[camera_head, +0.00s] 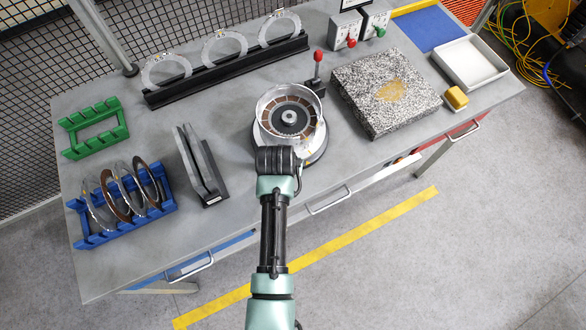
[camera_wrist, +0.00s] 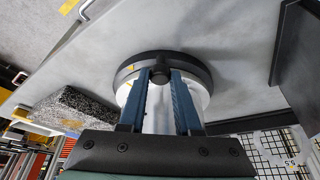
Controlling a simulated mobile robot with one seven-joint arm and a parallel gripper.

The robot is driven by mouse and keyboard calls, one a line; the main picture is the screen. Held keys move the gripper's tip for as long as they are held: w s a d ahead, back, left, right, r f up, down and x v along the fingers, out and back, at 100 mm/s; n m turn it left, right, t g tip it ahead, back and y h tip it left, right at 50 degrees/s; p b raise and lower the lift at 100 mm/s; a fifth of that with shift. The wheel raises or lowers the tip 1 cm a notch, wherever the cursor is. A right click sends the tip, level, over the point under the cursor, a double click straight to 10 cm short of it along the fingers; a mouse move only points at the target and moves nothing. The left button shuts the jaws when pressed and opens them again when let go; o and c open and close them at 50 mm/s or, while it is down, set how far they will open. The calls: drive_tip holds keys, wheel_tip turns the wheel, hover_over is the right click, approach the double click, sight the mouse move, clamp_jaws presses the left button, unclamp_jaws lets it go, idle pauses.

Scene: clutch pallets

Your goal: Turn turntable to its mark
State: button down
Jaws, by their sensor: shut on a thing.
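The turntable (camera_head: 314,153) is a round grey disc with a dark rim near the front middle of the bench. A clear round housing (camera_head: 263,107) with a brown-segmented clutch disc (camera_head: 290,117) inside stands on it. My gripper (camera_wrist: 160,76) reaches in from the front and is shut on a dark knob (camera_wrist: 160,72) at the turntable's rim. The wrist view shows the dark rim (camera_wrist: 190,62) and two small yellow marks (camera_wrist: 131,69) close together to the left of the knob. My gripper hides the knob in the head view.
A red-knobbed lever (camera_head: 317,60) stands just behind the turntable. A granite block (camera_head: 372,92) is on the right, and a black stand (camera_head: 203,170) with upright plates is on the left. A blue rack (camera_head: 95,238) and a ring rail (camera_head: 230,68) are farther off.

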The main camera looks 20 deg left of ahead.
drive_tip(key=shift+s+a+r+m+h, duration=0.1)
drive_tip(key=shift+a+m+h, duration=0.05)
drive_tip(key=shift+a+m, duration=0.35)
drive_tip(key=shift+s+a+m+h, duration=0.1)
drive_tip(key=shift+a+m+h, duration=0.05)
drive_tip(key=shift+a+m, duration=0.3)
drive_tip(key=shift+a, duration=0.15)
drive_tip(key=c, duration=0.6)
unclamp_jaws()
drive_tip(key=shift+s, duration=0.1)
drive_tip(key=b+v, duration=0.1)
drive_tip(key=v, duration=0.5)
drive_tip(key=b+v, duration=0.1)
drive_tip(key=v, duration=0.6)
